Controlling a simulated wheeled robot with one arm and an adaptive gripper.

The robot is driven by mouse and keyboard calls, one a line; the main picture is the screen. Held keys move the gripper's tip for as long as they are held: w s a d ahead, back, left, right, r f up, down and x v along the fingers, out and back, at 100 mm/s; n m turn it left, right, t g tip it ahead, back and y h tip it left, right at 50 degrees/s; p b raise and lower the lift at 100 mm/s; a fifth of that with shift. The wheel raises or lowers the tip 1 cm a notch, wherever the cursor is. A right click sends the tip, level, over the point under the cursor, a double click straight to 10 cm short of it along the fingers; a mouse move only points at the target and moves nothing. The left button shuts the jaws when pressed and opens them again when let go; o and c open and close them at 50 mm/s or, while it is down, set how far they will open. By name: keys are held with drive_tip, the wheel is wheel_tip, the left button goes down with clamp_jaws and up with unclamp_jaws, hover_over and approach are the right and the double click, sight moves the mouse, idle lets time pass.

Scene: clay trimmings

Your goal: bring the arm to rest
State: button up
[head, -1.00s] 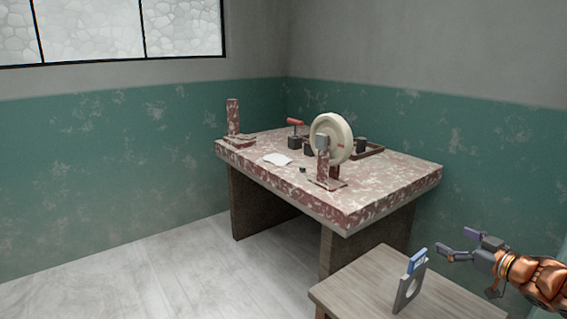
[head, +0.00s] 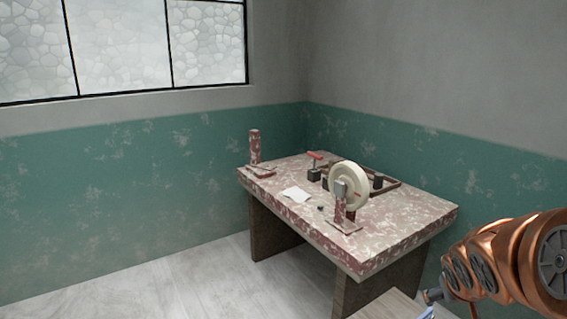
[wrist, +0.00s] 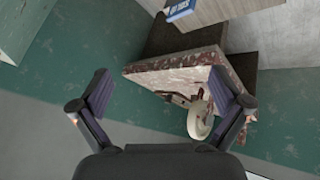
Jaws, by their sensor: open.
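My gripper (wrist: 162,100) shows in the wrist view with its two dark fingers spread wide and nothing between them. In the head view my copper-coloured arm is at the lower right, and the gripper itself is not clearly visible there. The arm is raised in front of the right side of the mottled red table (head: 405,222), apart from it.
A wooden stand (head: 388,306) with a blue item (wrist: 180,9) is near the arm. Floor to the left is clear.

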drive_tip(key=s+a+r+g+y+p, duration=0.2)
drive_tip(key=s+a+r+g+p, duration=0.1)
drive_tip(key=s+a, duration=0.6)
drive_tip(key=s+a+r+n+g+y+p, duration=0.1)
drive_tip(key=s+a+r+g+y+p, duration=0.1)
drive_tip(key=s+a, duration=0.8)
drive_tip(key=s+r+g+p, duration=0.1)
drive_tip(key=s+g+p, duration=0.1)
drive_tip(key=s, duration=0.4)
drive_tip(key=shift+s+a+g+p, duration=0.3)
drive_tip(key=shift+s+p, duration=0.05)
drive_tip(key=shift+p, duration=0.45)
